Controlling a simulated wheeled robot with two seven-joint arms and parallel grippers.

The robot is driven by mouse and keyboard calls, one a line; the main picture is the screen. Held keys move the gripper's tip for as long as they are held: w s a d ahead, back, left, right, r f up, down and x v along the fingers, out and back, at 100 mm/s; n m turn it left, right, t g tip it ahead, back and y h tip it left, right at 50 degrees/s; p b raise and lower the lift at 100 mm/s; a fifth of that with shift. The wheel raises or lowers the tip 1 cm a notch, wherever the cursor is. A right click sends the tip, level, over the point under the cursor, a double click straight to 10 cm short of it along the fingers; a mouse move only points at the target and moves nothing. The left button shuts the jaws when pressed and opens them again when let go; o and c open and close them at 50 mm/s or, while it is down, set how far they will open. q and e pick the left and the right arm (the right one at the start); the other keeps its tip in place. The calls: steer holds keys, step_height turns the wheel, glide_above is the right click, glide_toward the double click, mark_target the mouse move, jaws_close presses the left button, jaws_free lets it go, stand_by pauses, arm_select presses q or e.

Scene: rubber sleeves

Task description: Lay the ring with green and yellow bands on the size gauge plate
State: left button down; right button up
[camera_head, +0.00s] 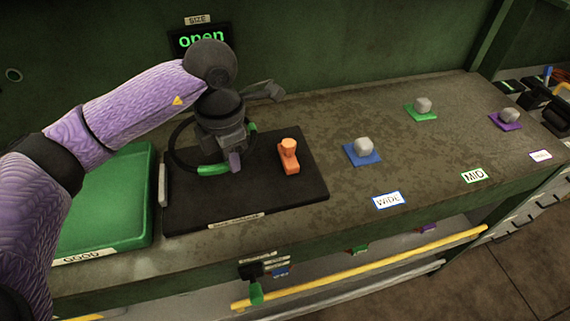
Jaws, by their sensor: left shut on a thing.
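The ring (175,165) is a large dark hoop over the left half of the black size gauge plate (299,193). A green band (213,170) shows at its front and another bit of green at its right side; I cannot make out a yellow band. My left gripper (236,160) points down and is shut on the ring, near its right side, hiding part of it. I cannot tell whether the ring touches the plate. An orange block with a knob (289,157) stands on the plate, right of the gripper. My right gripper is not in view.
A green tray (146,200) labelled GOOD is left of the plate. Knobbed blocks on blue (362,153), green (421,112) and purple (506,119) bases stand to the right, near WIDE (388,200) and MID (473,176) labels. A display (200,38) behind reads "open".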

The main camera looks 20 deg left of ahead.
mark_target(244, 199)
arm_select(q)
steer(key=shift+w+d+f, duration=0.2)
steer(key=shift+d+f, duration=0.05)
steer(key=shift+d, duration=0.25)
steer(key=f, duration=0.6)
steer(key=f+b, duration=0.1)
steer(key=f, duration=0.2)
steer(key=shift+a+f, duration=0.25)
steer(key=shift+a, duration=0.05)
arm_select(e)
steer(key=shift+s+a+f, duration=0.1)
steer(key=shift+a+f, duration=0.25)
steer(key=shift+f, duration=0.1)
arm_select(q)
steer(key=shift+f, duration=0.1)
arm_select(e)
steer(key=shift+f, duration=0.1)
arm_select(q)
steer(key=c, duration=0.7)
jaws_free()
steer(key=shift+o, duration=0.2)
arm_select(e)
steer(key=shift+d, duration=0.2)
